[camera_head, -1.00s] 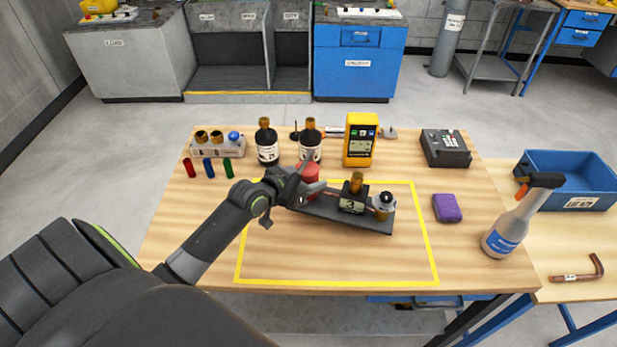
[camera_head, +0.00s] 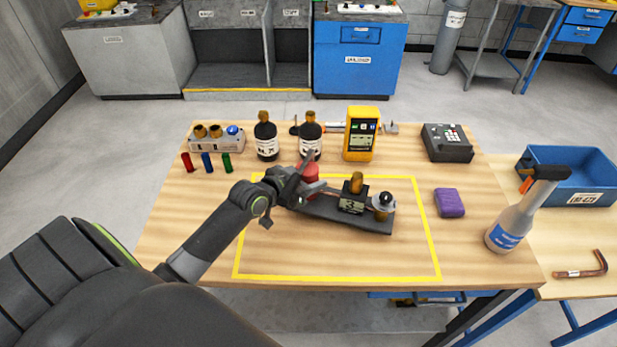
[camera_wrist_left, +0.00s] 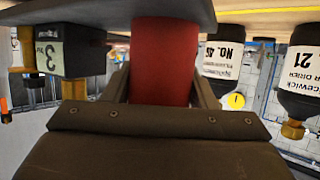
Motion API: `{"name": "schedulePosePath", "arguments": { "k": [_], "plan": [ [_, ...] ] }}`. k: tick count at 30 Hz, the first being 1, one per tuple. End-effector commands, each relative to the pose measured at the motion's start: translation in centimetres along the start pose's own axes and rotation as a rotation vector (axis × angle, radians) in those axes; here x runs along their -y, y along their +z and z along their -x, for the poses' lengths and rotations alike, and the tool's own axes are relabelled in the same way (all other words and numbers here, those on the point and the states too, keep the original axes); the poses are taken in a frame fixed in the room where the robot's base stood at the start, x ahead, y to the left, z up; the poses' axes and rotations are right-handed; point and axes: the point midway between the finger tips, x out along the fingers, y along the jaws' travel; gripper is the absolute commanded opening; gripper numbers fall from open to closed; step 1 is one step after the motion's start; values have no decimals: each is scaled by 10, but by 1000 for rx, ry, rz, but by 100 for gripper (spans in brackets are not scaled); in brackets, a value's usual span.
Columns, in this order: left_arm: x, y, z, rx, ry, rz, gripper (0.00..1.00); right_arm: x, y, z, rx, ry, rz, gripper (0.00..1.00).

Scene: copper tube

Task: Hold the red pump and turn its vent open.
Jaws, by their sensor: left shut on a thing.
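The red pump (camera_head: 309,175) stands at the left end of a dark base plate (camera_head: 322,207) on the table, inside the yellow outline. My left gripper (camera_head: 303,178) is shut on the pump. In the left wrist view the red cylinder of the pump (camera_wrist_left: 164,62) sits between the two fingers. A dark block marked 3 (camera_head: 352,204) with a brass top (camera_head: 356,182) stands mid-plate. A round fitting with a silver and black top (camera_head: 384,201) is at the plate's right end. The vent cannot be told apart clearly. My right gripper is not in view.
Two dark bottles (camera_head: 265,138) and a yellow meter (camera_head: 361,134) stand behind the plate. Small red, blue and green pieces (camera_head: 207,162) lie at the left. The front of the outlined area is clear.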

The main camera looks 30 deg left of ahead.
Motion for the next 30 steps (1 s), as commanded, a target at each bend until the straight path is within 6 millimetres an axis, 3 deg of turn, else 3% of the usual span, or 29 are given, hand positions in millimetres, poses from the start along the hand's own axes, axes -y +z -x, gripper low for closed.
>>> {"name": "schedulePosePath", "arguments": {
  "k": [30],
  "plan": [
    [-1, 15, -9, -17, 3, 3, 0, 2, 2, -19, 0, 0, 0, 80]
  ]
}}
